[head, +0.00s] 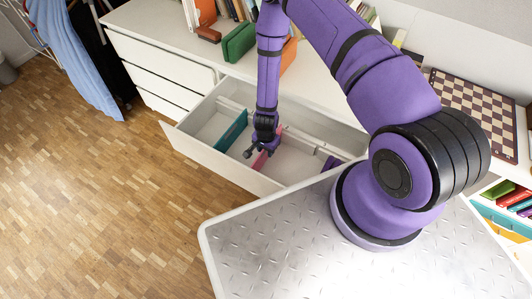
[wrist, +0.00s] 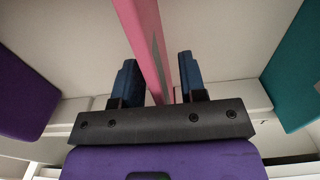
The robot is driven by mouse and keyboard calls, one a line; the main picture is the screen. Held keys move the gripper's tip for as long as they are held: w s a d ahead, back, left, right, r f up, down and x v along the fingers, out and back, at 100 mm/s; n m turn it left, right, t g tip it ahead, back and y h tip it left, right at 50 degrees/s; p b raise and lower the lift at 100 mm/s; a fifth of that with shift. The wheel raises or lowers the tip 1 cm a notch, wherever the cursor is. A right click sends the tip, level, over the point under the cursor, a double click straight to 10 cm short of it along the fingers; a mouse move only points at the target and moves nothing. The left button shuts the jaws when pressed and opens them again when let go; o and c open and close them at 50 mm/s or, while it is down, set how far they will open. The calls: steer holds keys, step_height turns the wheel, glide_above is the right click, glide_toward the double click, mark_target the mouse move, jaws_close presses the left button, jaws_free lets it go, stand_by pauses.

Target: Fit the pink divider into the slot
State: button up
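The pink divider (head: 259,162) stands in the open drawer (head: 212,160), partly hidden behind my gripper (head: 259,150). In the wrist view the pink divider (wrist: 139,22) runs between the two blue fingers of my gripper (wrist: 157,68). The fingers are apart, with a gap visible on each side of the divider. A teal divider (head: 231,131) stands to the left in the drawer, and it shows at the right in the wrist view (wrist: 294,75). A purple divider (head: 331,163) is at the drawer's right. The slot and the divider's lower edge cannot be made out.
The white cabinet top (head: 160,28) behind the drawer holds a green box (head: 239,42), books and a chessboard (head: 485,107). A blue cloth (head: 68,50) hangs at the left. The parquet floor (head: 90,200) in front is clear.

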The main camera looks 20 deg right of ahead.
jaws_close()
stand_by(0.3)
